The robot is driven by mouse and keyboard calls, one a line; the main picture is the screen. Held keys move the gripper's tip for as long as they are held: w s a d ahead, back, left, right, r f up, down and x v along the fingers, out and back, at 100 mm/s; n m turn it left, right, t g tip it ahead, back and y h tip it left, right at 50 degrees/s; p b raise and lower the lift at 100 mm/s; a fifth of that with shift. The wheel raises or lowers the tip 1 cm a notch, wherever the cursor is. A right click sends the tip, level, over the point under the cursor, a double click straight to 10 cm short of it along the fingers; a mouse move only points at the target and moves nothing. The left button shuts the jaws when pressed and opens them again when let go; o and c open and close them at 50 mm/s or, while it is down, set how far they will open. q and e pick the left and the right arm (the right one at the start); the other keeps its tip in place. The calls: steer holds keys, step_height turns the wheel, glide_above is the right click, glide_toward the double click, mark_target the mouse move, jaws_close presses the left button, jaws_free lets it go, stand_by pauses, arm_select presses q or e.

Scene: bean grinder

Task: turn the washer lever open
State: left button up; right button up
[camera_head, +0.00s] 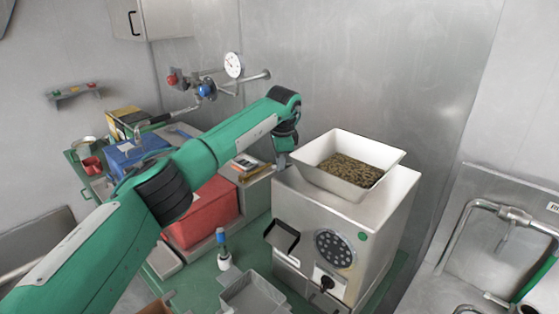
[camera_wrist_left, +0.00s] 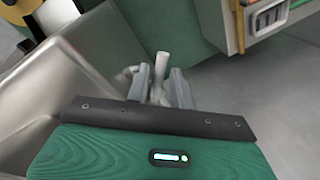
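My left gripper (camera_head: 281,161) points down beside the upper left corner of the steel grinder (camera_head: 330,240). In the left wrist view its two fingers (camera_wrist_left: 161,88) stand apart, with a pale grey stem (camera_wrist_left: 160,64) showing between them. I cannot tell if they touch the stem or if it is the washer lever. At the right of the head view, a steel pipe fitting (camera_head: 513,215) has a short handle (camera_head: 503,242) hanging down. A wall pipe with a gauge (camera_head: 234,65) and a blue valve (camera_head: 207,91) stands at the back. My right gripper is not visible.
A white hopper (camera_head: 342,177) of beans sits on the grinder. A red bin (camera_head: 205,215), a blue box (camera_head: 128,158) and a grey tray (camera_head: 252,295) crowd the green table. In the left wrist view, a steel wall (camera_wrist_left: 75,75) is close on the left.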

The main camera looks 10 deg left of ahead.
arm_select(q)
steer(key=shift+o, duration=0.6)
steer(key=shift+r, duration=0.25)
step_height(320, 180, up, 13)
steer(key=s+b, duration=0.2)
steer(key=b, duration=0.2)
steer(key=shift+s+d, duration=0.3)
steer(key=shift+d, duration=0.15)
steer(key=shift+c, duration=0.2)
